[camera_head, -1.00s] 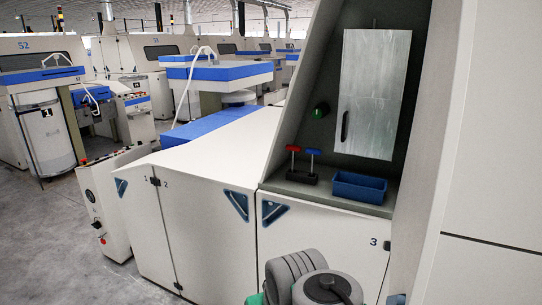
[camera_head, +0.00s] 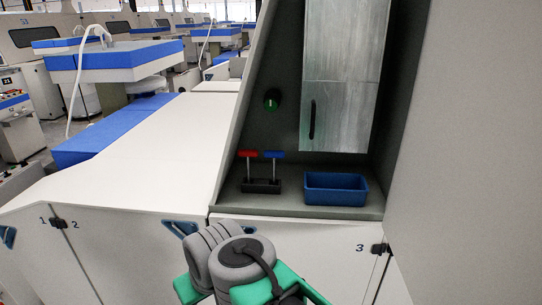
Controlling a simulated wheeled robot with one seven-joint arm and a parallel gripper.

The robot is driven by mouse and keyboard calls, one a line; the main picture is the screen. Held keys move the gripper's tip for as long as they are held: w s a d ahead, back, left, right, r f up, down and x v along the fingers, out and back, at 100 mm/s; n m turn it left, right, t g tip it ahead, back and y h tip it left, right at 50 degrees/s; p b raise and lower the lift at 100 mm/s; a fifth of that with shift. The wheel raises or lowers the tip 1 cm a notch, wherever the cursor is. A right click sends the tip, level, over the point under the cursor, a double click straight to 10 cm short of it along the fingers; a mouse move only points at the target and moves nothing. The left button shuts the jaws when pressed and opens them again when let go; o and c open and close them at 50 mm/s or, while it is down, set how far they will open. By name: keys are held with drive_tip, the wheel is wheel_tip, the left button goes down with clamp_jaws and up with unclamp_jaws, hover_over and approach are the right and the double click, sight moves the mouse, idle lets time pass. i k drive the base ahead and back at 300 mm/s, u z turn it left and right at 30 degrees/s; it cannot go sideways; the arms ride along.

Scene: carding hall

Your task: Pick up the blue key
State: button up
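The blue key (camera_head: 273,155) has a T-shaped blue handle on a thin grey shaft. It stands upright in a small dark holder (camera_head: 261,187) on the grey shelf of the machine's recess. A red key (camera_head: 248,154) of the same shape stands just left of it in the same holder. My arm shows at the bottom middle, below and in front of the shelf, apart from the keys. My gripper's fingers cannot be made out in this view.
A blue open bin (camera_head: 336,189) stands on the shelf right of the holder. Behind are a green knob (camera_head: 271,100) and a grey metal door (camera_head: 338,117) with a black handle. A cream panel (camera_head: 465,150) bounds the right side. A sloping white cover (camera_head: 150,155) lies to the left.

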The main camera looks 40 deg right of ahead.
sight(272, 154)
drive_tip(key=z, duration=0.65)
drive_tip(key=i, duration=1.15)
drive_tip(key=z, duration=0.8)
